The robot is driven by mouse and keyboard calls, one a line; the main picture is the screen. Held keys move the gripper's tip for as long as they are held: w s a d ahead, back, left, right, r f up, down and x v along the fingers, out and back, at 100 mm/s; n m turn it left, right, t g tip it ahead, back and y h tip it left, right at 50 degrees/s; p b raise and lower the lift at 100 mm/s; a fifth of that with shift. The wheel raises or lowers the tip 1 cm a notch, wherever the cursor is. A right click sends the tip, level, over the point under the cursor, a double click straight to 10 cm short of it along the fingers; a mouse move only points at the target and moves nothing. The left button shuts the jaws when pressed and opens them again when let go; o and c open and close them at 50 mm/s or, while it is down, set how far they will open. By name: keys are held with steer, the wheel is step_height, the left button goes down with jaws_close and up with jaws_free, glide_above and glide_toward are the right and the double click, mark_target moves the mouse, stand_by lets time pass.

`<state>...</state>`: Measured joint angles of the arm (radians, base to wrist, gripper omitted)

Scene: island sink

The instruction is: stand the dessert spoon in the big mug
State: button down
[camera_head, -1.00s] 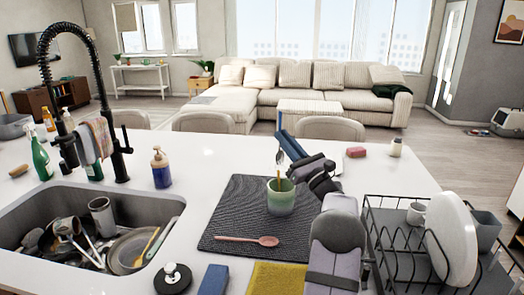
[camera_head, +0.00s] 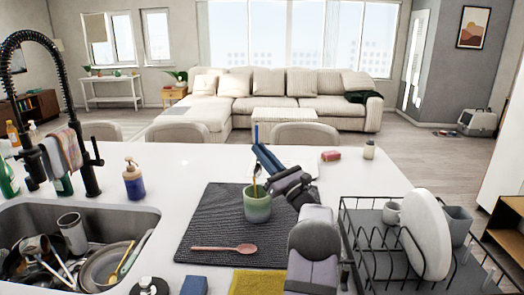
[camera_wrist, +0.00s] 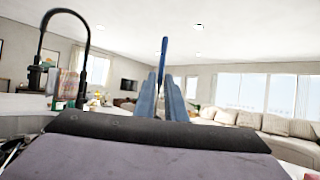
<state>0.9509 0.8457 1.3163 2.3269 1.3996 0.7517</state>
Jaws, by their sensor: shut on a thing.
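The green mug (camera_head: 257,208) stands upright on the dark ribbed mat, with a thin gold-coloured stick (camera_head: 254,182) rising from it. My gripper (camera_head: 264,156) is above the mug, its blue fingers shut on the dessert spoon. The spoon's dark blue handle (camera_head: 256,132) points up and also shows between the fingers in the wrist view (camera_wrist: 163,55). Its silver bowl points down at the mug's mouth, close to the gold stick. I cannot tell whether the bowl is inside the rim.
A pink spoon (camera_head: 224,249) lies on the mat (camera_head: 205,222). A dish rack (camera_head: 375,245) with a white plate (camera_head: 427,235) and mugs stands right. The sink (camera_head: 140,215), full of dishes, is left. A soap bottle (camera_head: 134,180) stands behind it. The counter behind the mat is mostly clear.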

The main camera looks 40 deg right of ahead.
step_height(320, 180, down, 11)
steer(key=b, duration=0.8)
stand_by(0.4)
steer(key=c, duration=1.7)
jaws_free()
steer(key=shift+f, duration=0.15)
steer(key=shift+c, duration=0.2)
step_height(320, 180, up, 11)
steer(key=b, duration=0.1)
steer(key=shift+a, duration=0.1)
